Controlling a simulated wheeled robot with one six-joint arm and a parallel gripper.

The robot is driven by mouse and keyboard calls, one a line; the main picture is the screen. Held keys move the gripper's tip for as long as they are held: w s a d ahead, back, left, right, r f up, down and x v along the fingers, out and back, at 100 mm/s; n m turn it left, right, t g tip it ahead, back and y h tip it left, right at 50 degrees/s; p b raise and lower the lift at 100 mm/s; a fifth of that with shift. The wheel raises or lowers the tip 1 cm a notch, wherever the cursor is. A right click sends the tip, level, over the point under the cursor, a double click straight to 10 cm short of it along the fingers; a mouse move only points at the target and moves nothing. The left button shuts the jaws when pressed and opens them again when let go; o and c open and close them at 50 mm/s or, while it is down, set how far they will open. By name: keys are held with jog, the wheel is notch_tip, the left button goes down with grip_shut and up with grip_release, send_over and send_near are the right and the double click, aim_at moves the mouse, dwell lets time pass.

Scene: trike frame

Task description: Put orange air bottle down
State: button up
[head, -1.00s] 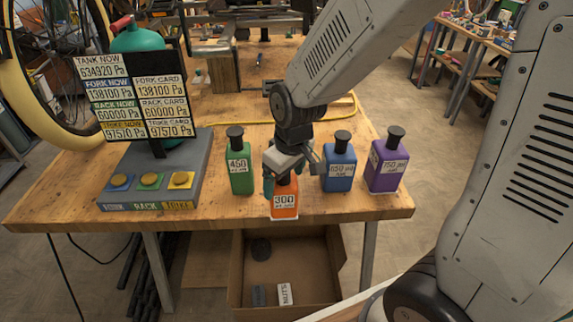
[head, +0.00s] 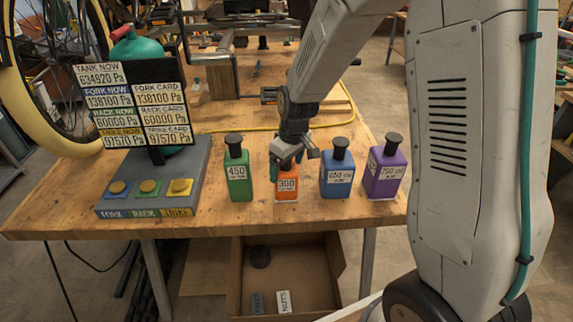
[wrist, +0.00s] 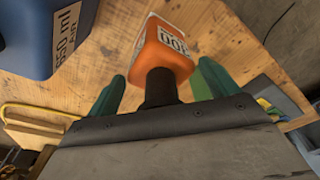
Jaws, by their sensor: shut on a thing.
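The orange air bottle (head: 287,187), labelled 300, is upright between the green bottle and the blue bottle, near the table's front edge. My gripper (head: 287,164) is above it, shut on its top and hiding its cap from the head. In the wrist view the orange bottle (wrist: 168,52) shows beyond my gripper (wrist: 161,76), its black cap between the two green fingers. Its base is at or just above the wooden table (head: 240,215); I cannot tell whether it touches.
The green bottle (head: 238,178) stands close on the left. The blue bottle (head: 338,176) and purple bottle (head: 386,174) stand on the right. A button panel with a sign (head: 150,195) is farther left. An open box (head: 335,285) is below the table front.

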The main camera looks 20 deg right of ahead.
aim_at(293, 173)
jog(key=o, duration=1.4)
jog(key=r, duration=0.3)
jog(key=s+r, duration=0.1)
jog(key=r, duration=0.7)
jog(key=shift+s+d, duration=0.2)
jog(key=shift+d, duration=0.15)
jog(key=shift+s+r, duration=0.1)
jog(key=shift+r, duration=0.45)
jog(key=s+d+r+m, duration=0.1)
jog(key=s+r, duration=0.3)
jog(key=s, duration=1)
jog(key=s+d+r+m, duration=0.1)
jog(key=s+r+m, duration=0.3)
jog(key=s, duration=1)
jog(key=shift+s+r+h, duration=0.15)
jog(key=shift+r+h, duration=0.25)
jog(key=shift+r, duration=0.25)
